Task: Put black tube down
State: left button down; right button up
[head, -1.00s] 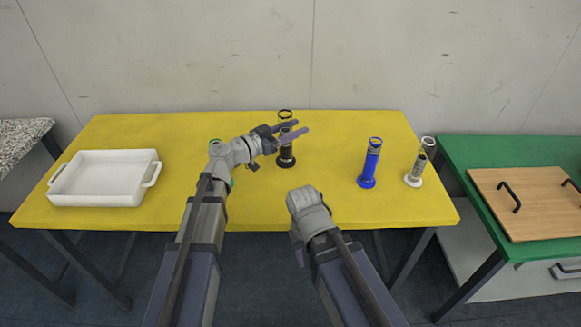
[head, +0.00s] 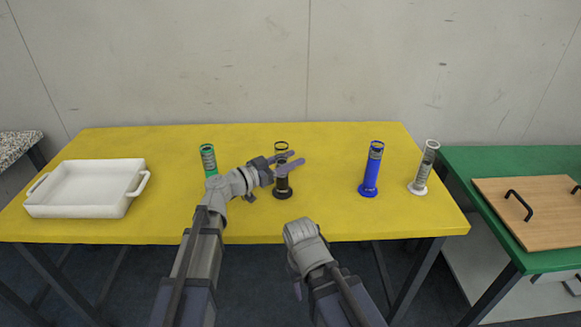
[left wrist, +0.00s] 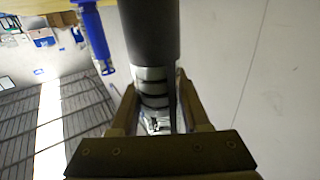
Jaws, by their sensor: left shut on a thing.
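The black tube (head: 283,187) is upright at the middle of the yellow table (head: 330,215). My left gripper (head: 290,164) is shut on its upper part, with the fingers pointing right across it. Its dark base is at table level or just above; I cannot tell if it touches. In the left wrist view the tube (left wrist: 149,35) runs between the two fingers (left wrist: 152,100). My right gripper (head: 297,288) hangs low in front of the table edge, mostly hidden by its own wrist, so its jaws cannot be read.
A green tube (head: 208,160) stands just left of my left gripper. A blue tube (head: 371,170) and a white tube (head: 425,168) stand to the right. A white tray (head: 85,190) is at the left end. A green table (head: 480,158) with a wooden board (head: 540,210) is at right.

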pick_arm(q)
jog(key=shift+f, duration=0.1)
jog(key=shift+c, duration=1.9)
grip_release()
jog(key=v, duration=1.2)
